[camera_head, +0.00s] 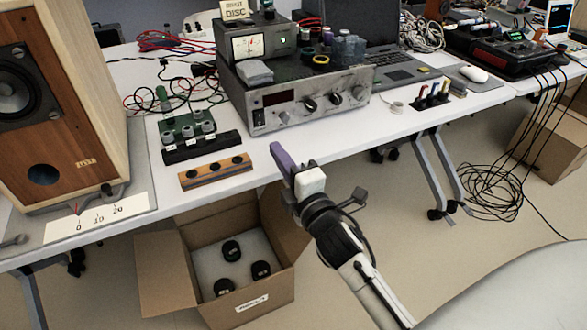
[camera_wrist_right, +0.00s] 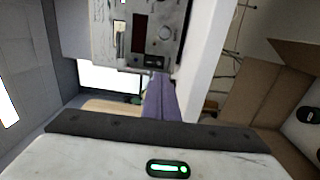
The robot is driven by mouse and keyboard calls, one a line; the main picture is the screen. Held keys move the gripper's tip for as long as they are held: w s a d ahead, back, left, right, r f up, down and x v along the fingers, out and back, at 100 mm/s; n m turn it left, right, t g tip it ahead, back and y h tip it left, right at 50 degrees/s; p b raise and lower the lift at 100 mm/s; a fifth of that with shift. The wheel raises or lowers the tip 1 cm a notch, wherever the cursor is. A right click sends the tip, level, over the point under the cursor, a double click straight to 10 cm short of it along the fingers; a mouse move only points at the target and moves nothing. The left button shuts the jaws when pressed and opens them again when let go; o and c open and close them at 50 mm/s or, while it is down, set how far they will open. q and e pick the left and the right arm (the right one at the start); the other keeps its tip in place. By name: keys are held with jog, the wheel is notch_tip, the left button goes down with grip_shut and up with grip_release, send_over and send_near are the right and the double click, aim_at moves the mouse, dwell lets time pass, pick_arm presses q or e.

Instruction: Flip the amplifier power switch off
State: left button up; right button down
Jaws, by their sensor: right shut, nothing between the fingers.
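The amplifier (camera_head: 300,108) is a worn silver-grey box on the white table, with a dark display and several knobs on its front. Part of its front panel (camera_wrist_right: 145,15) shows at the top of the right wrist view, with a knob and a pale upright piece that may be a switch. I cannot tell the power switch's position. My right gripper (camera_head: 278,152), with purple fingers, is shut and empty at the table's front edge, in front of and apart from the amplifier. Its fingers show in the right wrist view (camera_wrist_right: 160,97). My left gripper is not in view.
A wooden speaker (camera_head: 75,100) stands at the left. A green circuit board (camera_head: 188,128) and a wooden block with black holes (camera_head: 215,172) lie left of the gripper. A meter unit (camera_head: 255,45) sits on the amplifier. An open cardboard box (camera_head: 165,265) is below. The tabletop before the amplifier is clear.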

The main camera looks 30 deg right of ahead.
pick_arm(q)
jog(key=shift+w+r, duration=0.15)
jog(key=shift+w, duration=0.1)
pick_arm(e)
jog(key=s, duration=0.5)
jog(key=shift+s+a+f, duration=0.2)
jog(key=shift+s+a, duration=0.05)
jog(key=shift+s, duration=0.05)
